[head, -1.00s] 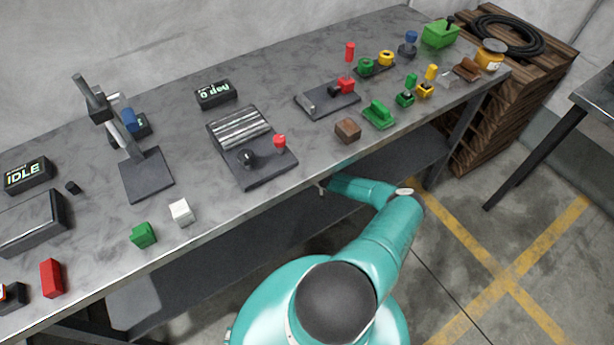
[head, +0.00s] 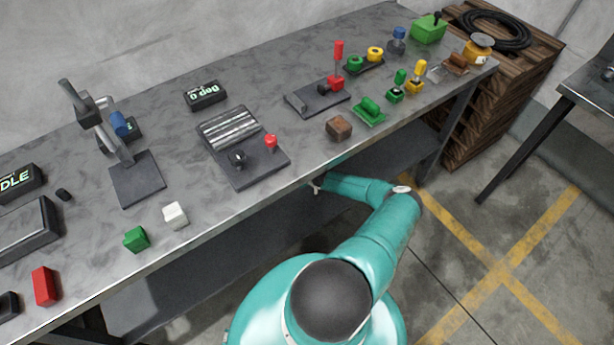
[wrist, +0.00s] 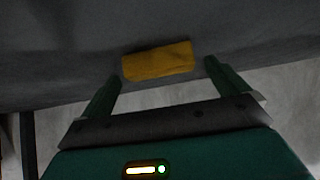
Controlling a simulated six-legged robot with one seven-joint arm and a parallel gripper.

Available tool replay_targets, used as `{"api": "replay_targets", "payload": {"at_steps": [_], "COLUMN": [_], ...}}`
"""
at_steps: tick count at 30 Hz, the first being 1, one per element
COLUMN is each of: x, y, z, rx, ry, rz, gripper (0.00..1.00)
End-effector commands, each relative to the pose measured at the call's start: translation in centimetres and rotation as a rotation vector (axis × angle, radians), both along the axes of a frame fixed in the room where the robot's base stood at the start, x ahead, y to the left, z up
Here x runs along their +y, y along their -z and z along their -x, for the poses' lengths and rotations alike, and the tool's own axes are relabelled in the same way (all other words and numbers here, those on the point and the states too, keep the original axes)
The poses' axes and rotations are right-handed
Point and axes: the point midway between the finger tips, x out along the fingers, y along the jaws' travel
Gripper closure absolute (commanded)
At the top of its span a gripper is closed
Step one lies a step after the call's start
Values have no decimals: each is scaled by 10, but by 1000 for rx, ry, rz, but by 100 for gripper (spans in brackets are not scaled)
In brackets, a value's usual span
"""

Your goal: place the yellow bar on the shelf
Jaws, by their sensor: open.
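The yellow bar (wrist: 158,61) lies on a dark grey surface in the wrist view, just beyond my fingertips. In the head view the bar does not show. My gripper (wrist: 162,78) is open, one finger toward each side of the bar, with nothing held. In the head view the end of my arm reaches in under the workbench's front edge, so my fingers are hidden there. The lower shelf (head: 232,253) is a dark panel beneath the bench top.
The workbench top (head: 160,85) above my arm carries several items, including a brown block (head: 339,127), a white cube (head: 175,215), a green block (head: 136,239) and a red block (head: 44,286) near the front edge. A wooden crate stack (head: 500,100) stands at the right end.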

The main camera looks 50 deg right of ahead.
Motion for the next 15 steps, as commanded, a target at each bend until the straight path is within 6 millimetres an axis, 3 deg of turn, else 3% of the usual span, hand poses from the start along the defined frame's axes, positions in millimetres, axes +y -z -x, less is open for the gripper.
{"api": "replay_targets", "payload": {"at_steps": [15], "x": [16], "y": [-64], "z": [61], "rx": [-2], "ry": [1], "rz": [2], "gripper": [1]}}
